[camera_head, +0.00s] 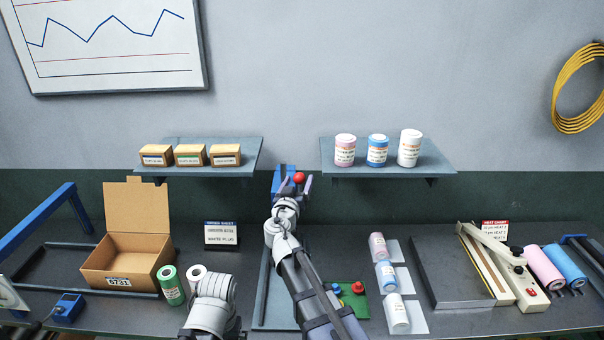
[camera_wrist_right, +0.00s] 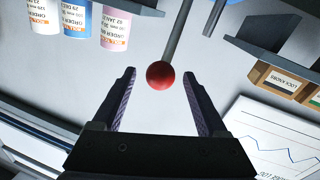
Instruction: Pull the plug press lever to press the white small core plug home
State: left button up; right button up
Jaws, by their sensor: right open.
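The plug press lever shows as a red ball knob (camera_head: 299,178) in front of the blue press (camera_head: 279,181) in the head view. In the right wrist view the red knob (camera_wrist_right: 160,75) sits at the end of a grey rod (camera_wrist_right: 179,30). My right gripper (camera_head: 295,184) is open, with its fingertips on either side of the knob. In the wrist view gaps show between the knob and both fingers. My right arm hides the lower press, and I cannot make out the white small core plug. My left arm shows at the bottom; its gripper is out of sight.
An open cardboard box (camera_head: 122,268), a green roll (camera_head: 171,285) and a white roll (camera_head: 196,280) stand left. A card reading white plug (camera_head: 221,235) stands behind. Rolls on white sheets and a heat sealer (camera_head: 500,262) are right. Two shelves hang behind.

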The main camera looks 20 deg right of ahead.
jog(key=x, duration=0.5)
jog(key=shift+w, duration=0.2)
jog(key=shift+c, duration=0.4)
grip_shut()
dwell(0.8)
